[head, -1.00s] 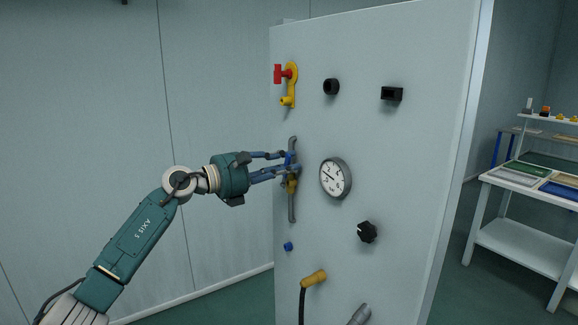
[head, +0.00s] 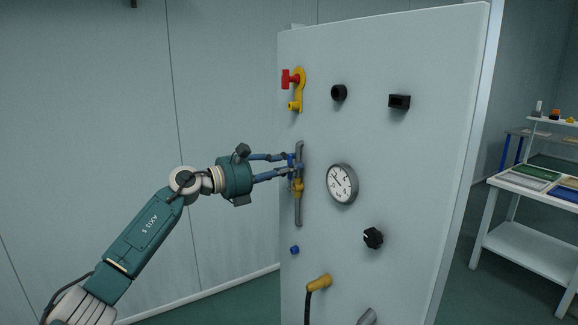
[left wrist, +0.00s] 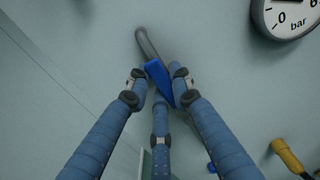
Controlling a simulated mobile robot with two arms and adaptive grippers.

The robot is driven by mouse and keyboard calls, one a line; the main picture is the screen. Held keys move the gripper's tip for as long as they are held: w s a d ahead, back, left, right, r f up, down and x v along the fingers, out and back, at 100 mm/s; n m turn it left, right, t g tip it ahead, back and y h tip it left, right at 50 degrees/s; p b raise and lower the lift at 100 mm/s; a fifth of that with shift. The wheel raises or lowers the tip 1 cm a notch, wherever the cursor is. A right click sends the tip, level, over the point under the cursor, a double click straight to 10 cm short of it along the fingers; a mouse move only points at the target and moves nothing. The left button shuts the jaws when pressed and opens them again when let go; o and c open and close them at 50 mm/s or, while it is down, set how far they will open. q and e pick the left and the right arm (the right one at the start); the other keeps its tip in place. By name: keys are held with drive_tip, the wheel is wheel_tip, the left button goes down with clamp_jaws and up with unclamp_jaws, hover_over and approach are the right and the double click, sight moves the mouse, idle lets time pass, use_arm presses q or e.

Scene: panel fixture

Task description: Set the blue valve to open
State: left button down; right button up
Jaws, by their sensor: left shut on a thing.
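The blue valve handle (left wrist: 158,80) shows in the left wrist view between my fingers. It slants in nearly the same direction as the grey pipe (left wrist: 147,44) behind it. In the head view the grey pipe (head: 299,212) runs upright on the panel, with a brass valve body (head: 297,187) at its middle. My left gripper (head: 295,163) reaches in from the left and is shut on the blue handle, just above the brass body. It also shows in the left wrist view (left wrist: 160,92). The fingers partly hide the handle in the head view. My right gripper is out of view.
The pale panel (head: 395,170) also carries a red and yellow valve (head: 297,90), a round gauge (head: 342,184) close right of the pipe, a black knob (head: 373,238), a blue button (head: 294,250) and a yellow plug with a cable (head: 319,282). A white table (head: 520,243) stands at right.

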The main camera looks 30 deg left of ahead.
use_arm(q)
drive_tip(key=shift+a+r, duration=0.1)
drive_tip(key=shift+r, duration=0.05)
drive_tip(key=c, duration=1.5)
unclamp_jaws()
drive_tip(key=shift+v, duration=6.05)
drive_tip(key=shift+w, duration=0.1)
